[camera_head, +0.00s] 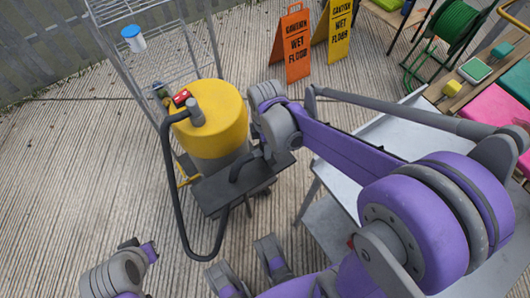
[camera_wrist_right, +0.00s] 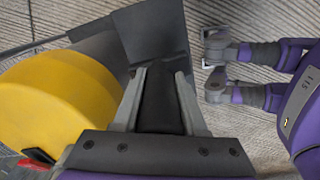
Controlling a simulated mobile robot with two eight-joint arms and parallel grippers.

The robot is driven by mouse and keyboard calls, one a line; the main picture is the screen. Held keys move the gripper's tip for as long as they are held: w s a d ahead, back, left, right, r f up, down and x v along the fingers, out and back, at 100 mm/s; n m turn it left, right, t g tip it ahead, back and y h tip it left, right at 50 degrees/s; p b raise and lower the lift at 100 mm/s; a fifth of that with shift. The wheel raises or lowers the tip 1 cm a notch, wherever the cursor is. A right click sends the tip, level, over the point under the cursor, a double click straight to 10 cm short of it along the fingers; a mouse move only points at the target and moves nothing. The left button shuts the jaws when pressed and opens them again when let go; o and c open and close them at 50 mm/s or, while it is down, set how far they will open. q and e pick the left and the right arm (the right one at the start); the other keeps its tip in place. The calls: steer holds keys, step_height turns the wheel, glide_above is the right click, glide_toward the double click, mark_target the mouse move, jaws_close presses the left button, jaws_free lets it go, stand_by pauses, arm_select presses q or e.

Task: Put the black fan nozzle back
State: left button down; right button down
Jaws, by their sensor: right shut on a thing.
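The black fan nozzle (camera_head: 222,191) shows in the head view as a wide, flat dark piece in front of the yellow drum. My right gripper (camera_head: 262,156) is at its narrow neck. In the right wrist view my right gripper (camera_wrist_right: 158,88) is shut on the neck of the nozzle (camera_wrist_right: 150,38), one finger on each side, and the wide part fans out beyond the fingertips. The nozzle overlaps the drum's lower front; I cannot tell whether they touch. My left gripper is not clearly in view.
The yellow drum (camera_head: 213,122) has a black hose (camera_head: 171,190) looping down its left side. A wire rack (camera_head: 160,60) stands behind it. A grey metal table (camera_head: 385,135) is on the right, under my right arm. Wet-floor signs (camera_head: 293,45) stand behind. Decking at left is clear.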

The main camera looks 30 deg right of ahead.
steer(key=shift+f+b, duration=0.45)
steer(key=shift+f, duration=1.4)
steer(key=shift+f, duration=0.2)
steer(key=shift+c, duration=2.3)
jaws_free()
steer(key=shift+r, duration=0.15)
